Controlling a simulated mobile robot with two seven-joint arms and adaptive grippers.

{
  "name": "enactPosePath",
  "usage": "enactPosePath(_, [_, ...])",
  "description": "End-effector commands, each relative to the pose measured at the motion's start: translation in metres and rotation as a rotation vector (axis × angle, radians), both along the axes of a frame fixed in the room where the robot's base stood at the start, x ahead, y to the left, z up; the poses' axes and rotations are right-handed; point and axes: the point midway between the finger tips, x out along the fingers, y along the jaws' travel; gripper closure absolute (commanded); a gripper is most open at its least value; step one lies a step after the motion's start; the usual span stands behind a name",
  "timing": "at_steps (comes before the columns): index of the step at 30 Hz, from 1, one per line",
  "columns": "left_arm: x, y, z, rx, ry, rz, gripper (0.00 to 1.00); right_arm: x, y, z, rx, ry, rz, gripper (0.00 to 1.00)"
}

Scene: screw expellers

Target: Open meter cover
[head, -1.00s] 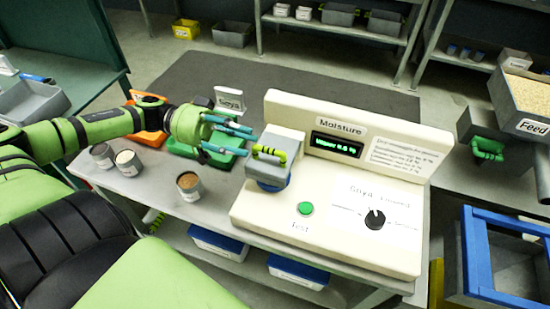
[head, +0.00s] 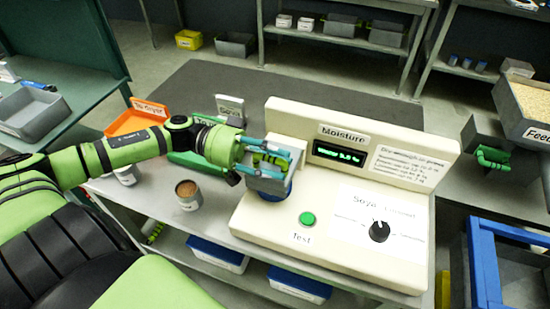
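The cream moisture meter (head: 262,223) stands on the bench with a lit green display, a green Test button (head: 307,219) and a black knob (head: 379,232). Its grey cover (head: 294,150) is down over the blue cup at the left, and a green and black striped handle (head: 272,160) is on its face. My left gripper (head: 272,162) is at the handle, its blue fingers above and below it. Whether the fingers touch or grip the handle is unclear. My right gripper is out of view.
A cup of brown material (head: 188,195) stands left of the meter. A Feed bin (head: 528,104) and a blue frame (head: 482,265) are at the right.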

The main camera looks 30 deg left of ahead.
Motion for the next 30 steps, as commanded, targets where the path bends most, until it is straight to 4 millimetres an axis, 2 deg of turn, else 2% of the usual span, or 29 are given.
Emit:
enactPosePath(2, [0.000, 0.000, 0.000, 0.000, 0.000, 0.000, 0.63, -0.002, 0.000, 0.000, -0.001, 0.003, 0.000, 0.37])
enactPosePath(5, [0.000, 0.000, 0.000, 0.000, 0.000, 0.000, 0.99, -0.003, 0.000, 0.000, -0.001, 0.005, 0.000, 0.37])
enactPosePath(20, [0.001, 0.001, 0.004, -0.006, 0.027, -0.001, 1.00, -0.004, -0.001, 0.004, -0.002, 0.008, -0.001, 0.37])
enactPosePath(30, [0.009, 0.003, 0.025, -0.052, 0.219, -0.001, 1.00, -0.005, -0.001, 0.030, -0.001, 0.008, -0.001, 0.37])
